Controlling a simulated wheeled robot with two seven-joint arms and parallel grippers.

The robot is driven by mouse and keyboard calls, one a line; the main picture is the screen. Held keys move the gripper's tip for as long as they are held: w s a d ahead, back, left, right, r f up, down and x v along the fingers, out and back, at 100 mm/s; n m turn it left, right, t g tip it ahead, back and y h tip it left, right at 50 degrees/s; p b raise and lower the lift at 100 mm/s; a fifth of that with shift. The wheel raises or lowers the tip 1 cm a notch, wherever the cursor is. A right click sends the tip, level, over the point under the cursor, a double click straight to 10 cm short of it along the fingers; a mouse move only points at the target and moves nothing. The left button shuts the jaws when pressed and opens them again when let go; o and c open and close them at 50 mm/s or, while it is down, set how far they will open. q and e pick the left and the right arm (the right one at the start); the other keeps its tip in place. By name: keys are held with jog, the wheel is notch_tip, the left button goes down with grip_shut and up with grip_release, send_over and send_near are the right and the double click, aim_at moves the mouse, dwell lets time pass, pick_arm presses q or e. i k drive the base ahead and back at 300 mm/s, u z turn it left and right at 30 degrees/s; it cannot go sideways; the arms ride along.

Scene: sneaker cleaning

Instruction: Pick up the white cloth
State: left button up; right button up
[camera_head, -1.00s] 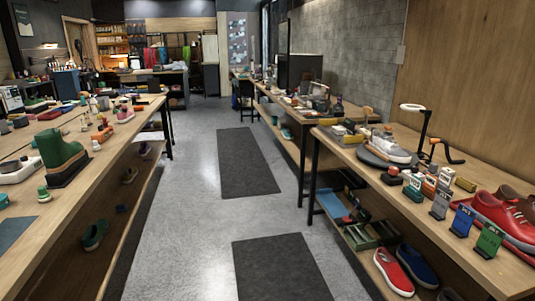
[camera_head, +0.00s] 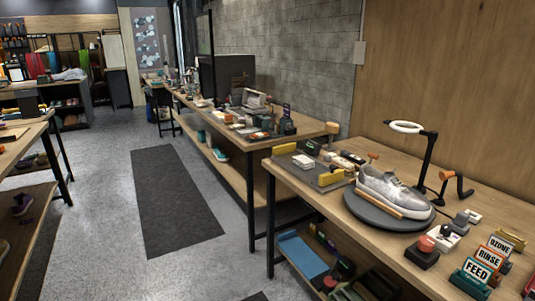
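No thing in view is plainly the white cloth. A pale, crumpled item (camera_head: 70,74) lies on the far back-left table, too small to tell if it is cloth. A small whitish piece (camera_head: 303,160) lies on the grey mat at the left end of the right table; I cannot tell what it is. Neither of my grippers is in view.
Another cluttered table (camera_head: 240,142) stands beyond. The grey floor aisle with a dark mat (camera_head: 172,205) is clear.

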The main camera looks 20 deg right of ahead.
aim_at(305, 163)
jog(key=i, duration=3.5)
jog(key=z, duration=3.8)
